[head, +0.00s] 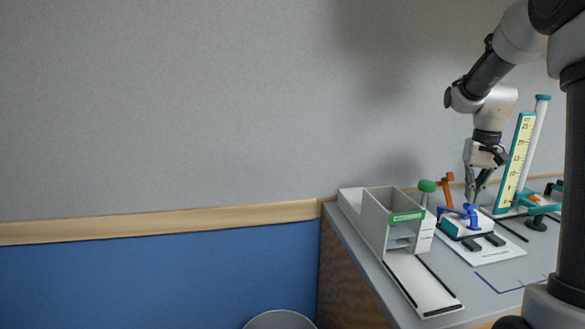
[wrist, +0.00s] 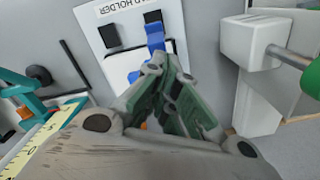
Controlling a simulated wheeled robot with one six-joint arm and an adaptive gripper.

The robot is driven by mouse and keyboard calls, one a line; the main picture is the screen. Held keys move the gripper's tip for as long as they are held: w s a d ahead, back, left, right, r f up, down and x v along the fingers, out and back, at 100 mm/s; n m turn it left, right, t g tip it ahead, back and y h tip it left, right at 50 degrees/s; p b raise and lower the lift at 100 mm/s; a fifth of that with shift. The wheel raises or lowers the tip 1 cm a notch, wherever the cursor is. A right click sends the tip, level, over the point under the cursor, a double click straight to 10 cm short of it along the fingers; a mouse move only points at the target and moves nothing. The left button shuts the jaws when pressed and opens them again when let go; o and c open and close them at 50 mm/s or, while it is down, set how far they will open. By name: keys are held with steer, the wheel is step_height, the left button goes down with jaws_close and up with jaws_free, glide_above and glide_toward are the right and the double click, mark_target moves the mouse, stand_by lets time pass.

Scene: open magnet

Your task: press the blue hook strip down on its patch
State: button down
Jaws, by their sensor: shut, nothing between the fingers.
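The blue hook strip (head: 470,211) shows at the white block on the white holder board (head: 505,251), below my gripper (head: 473,197). In the wrist view the blue strip (wrist: 155,36) runs out from the tips of my gripper (wrist: 166,62), over the board, towards a dark patch (wrist: 153,17). A second dark patch (wrist: 110,36) lies beside it. My gripper is shut and points down at the blue part. Its fingers hide part of the blue piece, so I cannot tell whether they touch it or whether the strip lies flat.
A white box with a ramp (head: 423,283) stands left of the board, with a green knob (head: 427,186) near it. A tall yellow scale (head: 515,160) stands to the right, beside teal parts (wrist: 18,88). The grey table's front left edge is near the ramp.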

steer(key=shift+f, duration=1.95)
steer(key=shift+r, duration=0.1)
steer(key=shift+r, duration=4.05)
